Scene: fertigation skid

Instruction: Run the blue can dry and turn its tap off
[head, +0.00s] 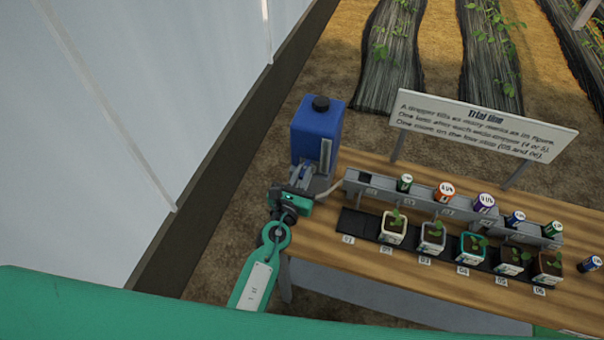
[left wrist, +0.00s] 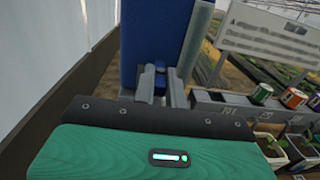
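The blue can (head: 317,130), with a black cap and a pale level strip on its side, stands at the left end of the wooden bench. It also fills the upper middle of the left wrist view (left wrist: 155,30). My left gripper (head: 302,176) is at the foot of the can, by its tap. In the left wrist view its two grey fingers (left wrist: 162,85) stand on either side of the small blue tap (left wrist: 160,69). I cannot tell whether they touch it. The level in the strip is too small to read. My right gripper is not in view.
A grey rail (head: 420,203) with several coloured cans runs right from the blue can. Several potted seedlings (head: 432,236) stand on a black strip in front. A sign (head: 484,124) stands behind. A loose can (head: 590,264) is at the far right. A greenhouse wall (head: 130,110) is close on the left.

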